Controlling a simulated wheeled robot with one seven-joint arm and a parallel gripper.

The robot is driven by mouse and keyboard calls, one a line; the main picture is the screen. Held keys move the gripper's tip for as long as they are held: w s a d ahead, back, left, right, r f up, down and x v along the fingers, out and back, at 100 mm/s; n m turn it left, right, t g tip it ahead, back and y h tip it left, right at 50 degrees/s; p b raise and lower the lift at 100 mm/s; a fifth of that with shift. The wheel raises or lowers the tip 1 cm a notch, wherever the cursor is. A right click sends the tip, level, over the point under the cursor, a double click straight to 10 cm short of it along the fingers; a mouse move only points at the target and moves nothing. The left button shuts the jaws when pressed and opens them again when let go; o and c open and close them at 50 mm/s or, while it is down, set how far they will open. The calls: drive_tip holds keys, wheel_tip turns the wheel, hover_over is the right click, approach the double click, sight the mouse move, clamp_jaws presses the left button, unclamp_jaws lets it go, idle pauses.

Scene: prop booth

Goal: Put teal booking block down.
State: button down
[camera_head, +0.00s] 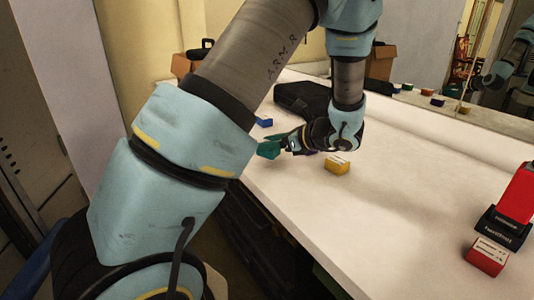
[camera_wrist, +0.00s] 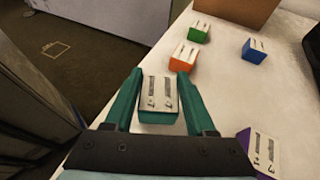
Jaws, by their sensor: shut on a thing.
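The teal booking block (camera_wrist: 158,117) sits between the two teal fingers of my gripper (camera_wrist: 160,78) in the wrist view, with its pale, printed top face showing. My gripper is shut on it. In the head view the teal booking block (camera_head: 268,149) shows at the tip of my gripper (camera_head: 281,146), at the left edge of the white table (camera_head: 400,200). I cannot tell whether its underside touches the table.
An orange block (camera_wrist: 185,56), a green block (camera_wrist: 199,31) and a blue block (camera_wrist: 254,50) lie ahead. A purple block (camera_wrist: 262,150) is at the right. A yellow block (camera_head: 337,164), a black case (camera_head: 305,98) and a red block (camera_head: 487,256) are also on the table.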

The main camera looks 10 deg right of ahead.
sight(267, 153)
drive_tip(key=shift+f, duration=1.55)
drive_tip(key=shift+f, duration=0.2)
drive_tip(key=shift+c, duration=1.1)
unclamp_jaws()
